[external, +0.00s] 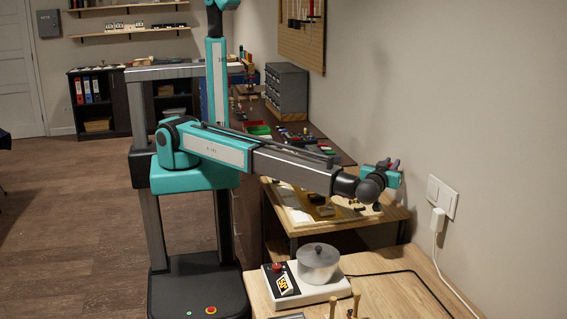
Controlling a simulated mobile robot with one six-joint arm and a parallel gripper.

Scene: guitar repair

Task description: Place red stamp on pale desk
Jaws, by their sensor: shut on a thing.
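My gripper (390,174) is at the end of my outstretched arm, at the right near the wall. It is shut on a small dark-red thing (394,163), which I take to be the red stamp. Its shape is too small to make out, and the gripper partly hides it. A pale wooden desk (400,280) fills the lower right foreground. My gripper is raised clear of its surface, towards its far side.
Another wooden bench (384,221) with small items lies beyond. A wall plug (438,219) and cable are at right.

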